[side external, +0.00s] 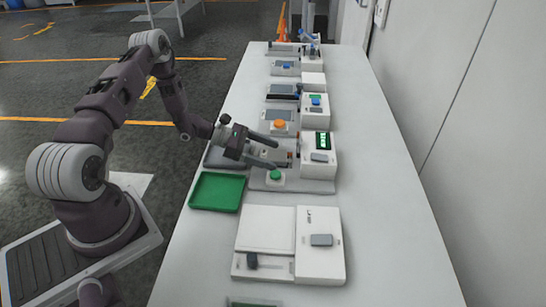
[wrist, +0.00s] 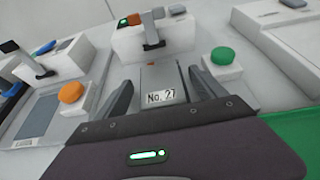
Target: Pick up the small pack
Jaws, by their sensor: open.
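A small grey, flat-looking piece with a white label reading "No. 27" (wrist: 163,85) lies between my fingers in the wrist view; it looks like the small pack, though I cannot be sure. In the side view it is mostly hidden by my fingers. My gripper (side external: 277,154) is open, with one finger on each side of the piece; it also shows in the wrist view (wrist: 161,88). I cannot tell whether the fingers touch the piece or how high they are above the station.
A green button (side external: 275,174) and an orange button (side external: 280,124) stand close to my fingers. A white box with a green display (side external: 319,147) is just beyond. An empty green tray (side external: 217,191) lies nearer. A white station (side external: 267,229) is in front. The table's right side is clear.

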